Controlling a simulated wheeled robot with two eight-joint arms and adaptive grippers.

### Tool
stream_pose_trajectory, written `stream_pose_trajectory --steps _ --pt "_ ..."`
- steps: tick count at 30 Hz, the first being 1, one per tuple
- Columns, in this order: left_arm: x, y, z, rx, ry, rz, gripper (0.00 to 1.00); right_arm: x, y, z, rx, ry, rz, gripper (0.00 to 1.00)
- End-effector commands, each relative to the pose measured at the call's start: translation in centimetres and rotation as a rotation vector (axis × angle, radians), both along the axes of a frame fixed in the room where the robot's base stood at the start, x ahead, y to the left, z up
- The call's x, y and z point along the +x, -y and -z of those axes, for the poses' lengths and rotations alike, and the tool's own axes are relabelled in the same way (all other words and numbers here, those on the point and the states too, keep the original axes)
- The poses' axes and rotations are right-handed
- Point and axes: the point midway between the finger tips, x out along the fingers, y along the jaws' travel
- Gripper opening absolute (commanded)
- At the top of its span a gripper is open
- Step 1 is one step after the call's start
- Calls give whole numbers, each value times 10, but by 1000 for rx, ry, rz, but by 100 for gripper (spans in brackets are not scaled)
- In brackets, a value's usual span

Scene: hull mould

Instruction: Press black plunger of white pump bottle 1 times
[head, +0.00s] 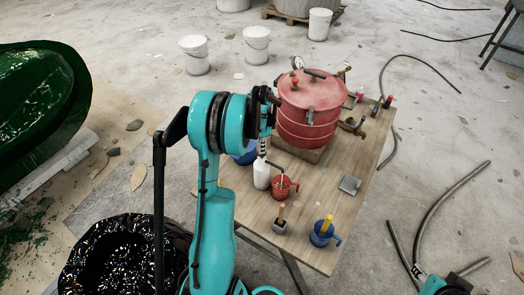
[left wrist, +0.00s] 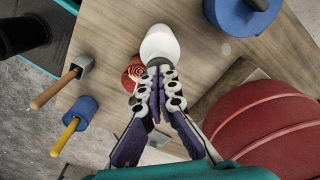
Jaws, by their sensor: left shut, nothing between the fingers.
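The white pump bottle (head: 262,175) stands upright on the wooden table, in front of the red pot. It also shows in the left wrist view (left wrist: 160,42), just beyond my fingertips. My right gripper is not in view.
The large red pot (head: 312,105) with taps stands close behind. A blue container (left wrist: 242,15) is beside the bottle.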

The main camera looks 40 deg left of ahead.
Motion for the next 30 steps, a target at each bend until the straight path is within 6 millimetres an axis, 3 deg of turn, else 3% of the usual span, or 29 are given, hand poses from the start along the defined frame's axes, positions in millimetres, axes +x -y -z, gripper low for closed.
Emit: stream_pose_trajectory --steps 7,21,30 --pt "0 0 12 0 0 0 0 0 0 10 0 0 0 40" --pt "0 0 -18 0 0 0 0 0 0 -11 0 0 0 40" --pt "0 0 -18 0 0 0 0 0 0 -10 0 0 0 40"
